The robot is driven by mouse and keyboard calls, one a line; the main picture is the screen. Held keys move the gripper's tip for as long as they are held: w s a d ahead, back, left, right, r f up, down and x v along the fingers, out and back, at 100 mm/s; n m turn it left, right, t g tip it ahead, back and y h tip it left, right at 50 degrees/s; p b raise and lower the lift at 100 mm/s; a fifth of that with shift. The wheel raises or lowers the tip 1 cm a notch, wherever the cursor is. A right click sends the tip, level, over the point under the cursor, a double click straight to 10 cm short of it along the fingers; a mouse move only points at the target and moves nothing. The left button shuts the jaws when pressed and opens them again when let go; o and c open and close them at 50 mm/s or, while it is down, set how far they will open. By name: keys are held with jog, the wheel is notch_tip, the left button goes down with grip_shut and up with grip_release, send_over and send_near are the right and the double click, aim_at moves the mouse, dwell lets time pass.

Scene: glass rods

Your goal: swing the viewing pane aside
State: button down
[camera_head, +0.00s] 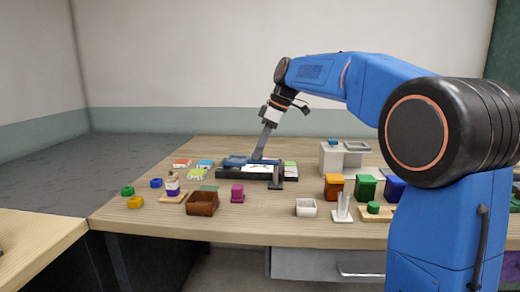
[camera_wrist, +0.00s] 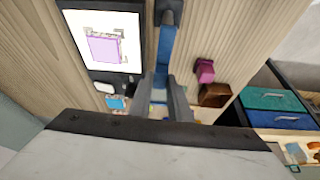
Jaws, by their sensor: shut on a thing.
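A dark-framed panel with a bright white face (camera_wrist: 125,22) lies at upper left in the wrist view, with a pinkish square on it. In the head view its white face (camera_head: 257,169) shows below my gripper. A long blue bar (camera_wrist: 166,45) runs beside the panel, with a black post (camera_wrist: 170,8) at its far end. The post stands at the panel's right side in the head view (camera_head: 277,177). My gripper (camera_wrist: 166,82) is shut on the blue bar, pointing down over the panel in the head view (camera_head: 258,156). I cannot tell which part is the viewing pane.
A brown box (camera_head: 202,202) and a magenta block (camera_head: 237,193) stand in front of the panel. A white cup (camera_head: 306,208) and a rod holder (camera_head: 342,208) are to the right. Small coloured blocks lie to the left. A white stand (camera_head: 331,158) is behind right.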

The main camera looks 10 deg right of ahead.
jog(key=shift+s+n, duration=0.15)
jog(key=shift+n, duration=0.15)
jog(key=c, duration=1.6)
grip_release()
jog(key=shift+c, duration=0.2)
jog(key=shift+r, duration=0.15)
jog(key=v, duration=1.7)
jog(key=shift+d, duration=0.25)
